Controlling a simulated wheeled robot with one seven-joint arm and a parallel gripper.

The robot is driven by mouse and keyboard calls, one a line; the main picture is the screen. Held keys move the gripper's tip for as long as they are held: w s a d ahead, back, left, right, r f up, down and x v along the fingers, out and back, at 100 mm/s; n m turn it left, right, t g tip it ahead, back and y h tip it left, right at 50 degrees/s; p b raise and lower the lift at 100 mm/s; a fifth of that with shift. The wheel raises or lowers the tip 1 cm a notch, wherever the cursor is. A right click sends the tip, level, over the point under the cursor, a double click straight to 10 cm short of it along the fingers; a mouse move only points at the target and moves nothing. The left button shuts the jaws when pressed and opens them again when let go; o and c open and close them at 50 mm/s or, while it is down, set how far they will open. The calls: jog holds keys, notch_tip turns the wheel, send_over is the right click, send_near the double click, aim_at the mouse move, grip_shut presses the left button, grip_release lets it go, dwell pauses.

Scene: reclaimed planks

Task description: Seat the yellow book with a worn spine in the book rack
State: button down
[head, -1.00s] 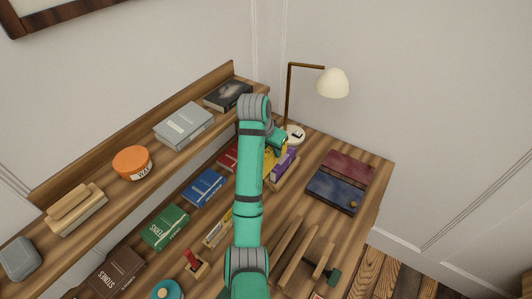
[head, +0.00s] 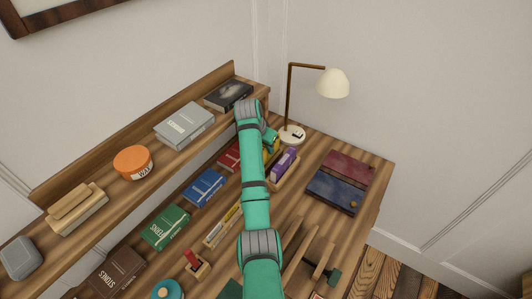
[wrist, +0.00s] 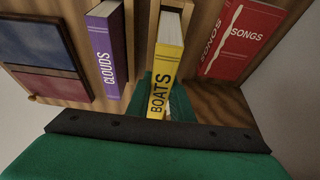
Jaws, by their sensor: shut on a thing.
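The yellow book (wrist: 164,75), lettered BOATS, is held in my gripper (wrist: 166,98), spine facing the wrist camera. My gripper is shut on it near its lower end in the wrist view. The wooden book rack (head: 287,178) holds a purple book (head: 283,161), lettered CLOUDS (wrist: 104,50) in the wrist view. Pale wood strips of the rack (wrist: 152,35) flank the yellow book. I cannot tell how deep it sits there.
A red SONGS book (wrist: 240,38) lies beside the rack. A lamp (head: 292,135) stands behind it. A maroon and blue panel (head: 341,180) lies to its right. Blue (head: 205,187) and green (head: 165,226) books lie left of my arm. A shelf (head: 150,152) runs above.

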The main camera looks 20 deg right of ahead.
jog(key=shift+w+f, duration=0.15)
jog(key=shift+f, duration=1.5)
jog(key=c, duration=1.6)
grip_release()
jog(key=shift+f, duration=0.15)
jog(key=shift+o, duration=0.2)
jog(key=shift+a+r, duration=0.1)
jog(key=shift+r, duration=0.3)
jog(key=v, duration=0.4)
jog(key=shift+r, duration=0.2)
jog(key=s+a, duration=0.7)
jog(key=a, duration=0.2)
jog(key=shift+s+a, duration=0.3)
jog(key=shift+s, duration=0.05)
